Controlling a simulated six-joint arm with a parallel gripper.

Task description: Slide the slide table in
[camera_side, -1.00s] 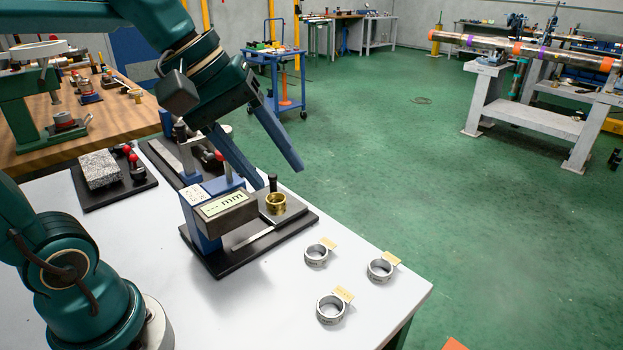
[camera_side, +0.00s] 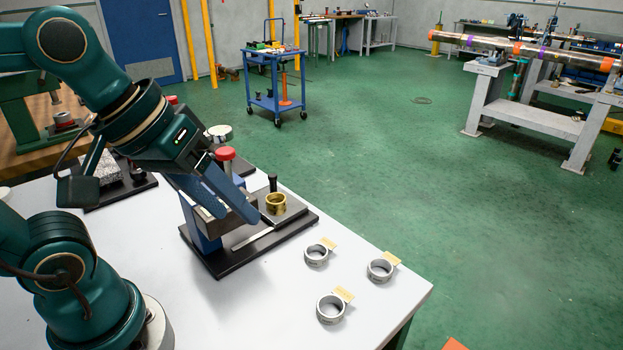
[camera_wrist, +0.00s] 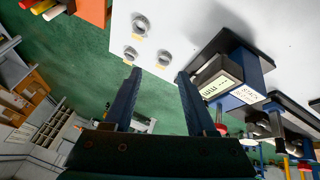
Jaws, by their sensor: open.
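The slide table (camera_side: 295,207) is a dark plate on the gauge stand's black base (camera_side: 225,264). It carries a brass ring (camera_side: 275,204) and an upright black knob (camera_side: 272,182). My gripper (camera_side: 237,217) is open and empty, angled downward. In the side view its fingers cover much of the gauge's display box, left of the ring and knob. I cannot tell whether they touch anything. In the wrist view the open fingers (camera_wrist: 158,76) lie left of the display box (camera_wrist: 218,86). I cannot make out the slide table there.
A red-capped post (camera_side: 225,154) stands behind the gauge. Three steel rings with tags, one of them the front ring (camera_side: 331,308), lie on the white table (camera_side: 385,325) to the right. A block on a black plate (camera_side: 135,187) is at the back left. The table's front is clear.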

